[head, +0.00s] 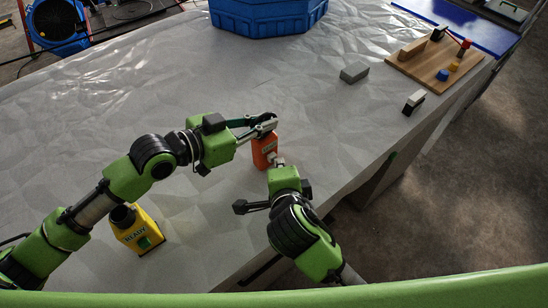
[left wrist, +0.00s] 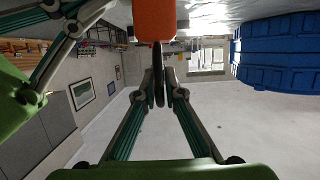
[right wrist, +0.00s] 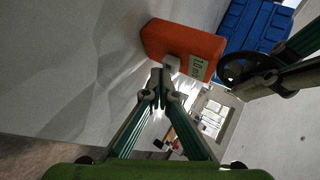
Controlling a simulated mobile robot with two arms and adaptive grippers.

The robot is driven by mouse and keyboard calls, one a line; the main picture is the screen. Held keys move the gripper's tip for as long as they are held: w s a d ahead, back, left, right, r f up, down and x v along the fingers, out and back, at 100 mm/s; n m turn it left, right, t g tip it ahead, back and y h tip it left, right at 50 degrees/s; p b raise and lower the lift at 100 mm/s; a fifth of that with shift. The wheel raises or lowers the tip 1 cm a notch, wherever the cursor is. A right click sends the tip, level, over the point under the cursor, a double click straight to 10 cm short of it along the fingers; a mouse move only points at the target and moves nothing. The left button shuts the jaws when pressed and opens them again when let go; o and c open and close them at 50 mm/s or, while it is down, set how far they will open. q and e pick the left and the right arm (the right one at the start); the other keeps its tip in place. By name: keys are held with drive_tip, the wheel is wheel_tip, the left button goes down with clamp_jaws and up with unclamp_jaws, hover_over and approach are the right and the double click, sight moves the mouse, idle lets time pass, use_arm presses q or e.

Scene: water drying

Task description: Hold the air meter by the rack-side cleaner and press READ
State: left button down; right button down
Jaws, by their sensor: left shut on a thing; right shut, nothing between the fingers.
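The orange air meter (head: 264,152) is held upright, close to the table surface. My left gripper (head: 266,124) is shut on the meter's upper end. My right gripper (head: 278,163) is shut and empty. Its fingertips (right wrist: 160,78) are right at the button; I cannot tell whether they touch it. No thing in view is clearly marked as the rack-side cleaner.
A yellow block marked READY (head: 137,232) stands at the lower left. A blue tub (head: 262,22) is at the back. A grey block (head: 354,72), a small black-and-white block (head: 413,102) and a wooden board with parts (head: 420,72) lie right. A blue fan (head: 58,25) is beyond the table.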

drive_tip(key=shift+s+d, duration=0.4)
drive_tip(key=shift+s, duration=0.15)
drive_tip(key=shift+s, duration=0.1)
drive_tip(key=shift+s+d, duration=0.75)
drive_tip(key=shift+s, duration=0.25)
drive_tip(key=shift+s+d, duration=0.75)
drive_tip(key=shift+s, duration=0.2)
use_arm(q)
drive_tip(key=c, duration=2)
unclamp_jaws()
drive_tip(key=shift+c, duration=0.2)
